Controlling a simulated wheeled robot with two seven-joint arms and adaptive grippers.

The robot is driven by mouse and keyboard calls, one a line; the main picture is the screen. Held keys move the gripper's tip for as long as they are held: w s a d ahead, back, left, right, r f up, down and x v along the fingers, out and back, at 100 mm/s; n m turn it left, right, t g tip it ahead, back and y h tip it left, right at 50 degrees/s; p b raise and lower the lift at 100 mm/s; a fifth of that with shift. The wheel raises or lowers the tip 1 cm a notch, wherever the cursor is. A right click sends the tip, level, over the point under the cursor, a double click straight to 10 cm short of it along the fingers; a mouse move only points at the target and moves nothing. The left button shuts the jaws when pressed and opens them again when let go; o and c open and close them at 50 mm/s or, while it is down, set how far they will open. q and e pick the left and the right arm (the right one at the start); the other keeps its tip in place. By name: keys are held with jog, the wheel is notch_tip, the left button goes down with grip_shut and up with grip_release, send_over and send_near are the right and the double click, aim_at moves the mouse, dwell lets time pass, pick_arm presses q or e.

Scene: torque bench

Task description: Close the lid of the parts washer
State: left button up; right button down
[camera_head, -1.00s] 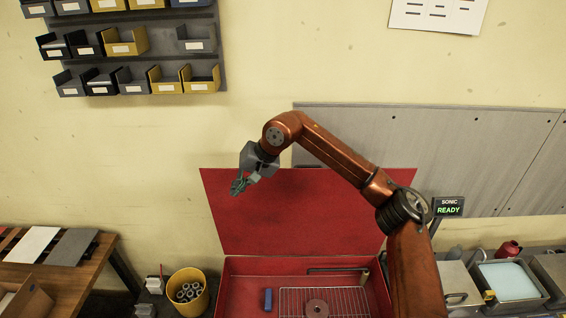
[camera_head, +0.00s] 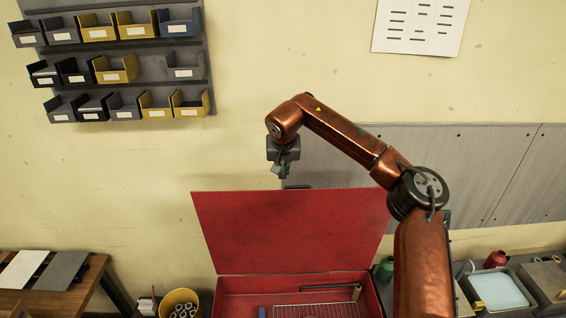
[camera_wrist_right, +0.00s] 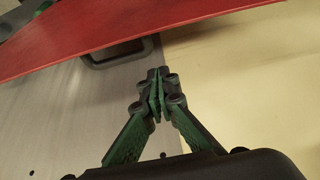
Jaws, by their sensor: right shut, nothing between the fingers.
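The red parts washer stands at the bottom middle of the head view, its basin (camera_head: 237,290) partly cut off by the frame. Its red lid (camera_head: 290,230) is open and stands up behind the basin, leaning back. My right gripper (camera_head: 281,172) is above the lid's upper edge, shut and empty, pointing down. In the right wrist view the shut fingertips (camera_wrist_right: 157,82) are just short of the lid's red edge (camera_wrist_right: 110,38) in the picture, with wall and grey panel behind. I cannot tell whether they touch the lid. My left gripper is not in view.
Inside the washer is a wire rack (camera_head: 310,311). A yellow bucket of metal tubes (camera_head: 180,302) stands to the left, beside a wooden table (camera_head: 85,296). Part bins (camera_head: 115,70) hang on the wall. A light blue tray (camera_head: 500,291) is at the right.

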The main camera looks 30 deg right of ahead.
aim_at(283, 196)
jog(key=s, duration=0.1)
jog(key=s+a+f+p, duration=0.1)
jog(key=s+f, duration=0.1)
jog(key=shift+a+p, duration=0.3)
jog(key=shift+p, duration=0.05)
jog(key=shift+w, duration=0.1)
jog(key=shift+f, duration=0.1)
